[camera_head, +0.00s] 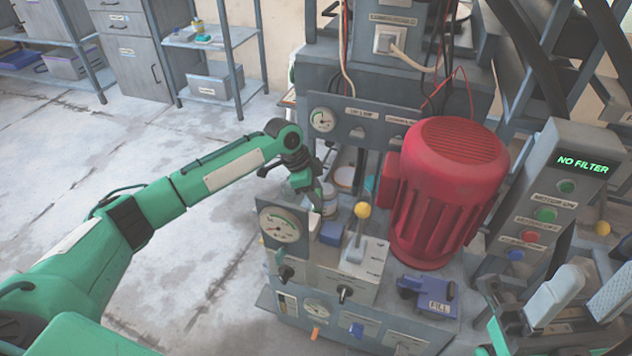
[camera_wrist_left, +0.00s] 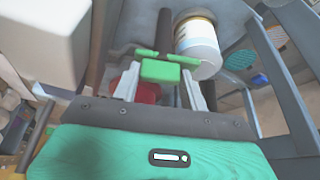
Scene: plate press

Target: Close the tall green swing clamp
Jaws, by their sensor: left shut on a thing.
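My left gripper (camera_head: 314,197) reaches down behind the gauge panel at the left side of the press. In the left wrist view, its grey fingers (camera_wrist_left: 163,92) are shut on a small green piece, which looks like the handle of the green swing clamp (camera_wrist_left: 165,70). In the head view, I cannot make out the clamp apart from my green gripper; the arm and panel hide much of that spot. My right gripper (camera_head: 582,296) is at the lower right, its two grey fingers apart with nothing seen between them.
A red motor (camera_head: 448,185) stands right of the left gripper. A yellow-knobbed lever (camera_head: 362,211) and a gauge (camera_head: 280,225) are close by. A white can (camera_wrist_left: 198,45) is beside the fingers in the wrist view. A control box (camera_head: 555,200) reads NO FILTER. Floor at left is clear.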

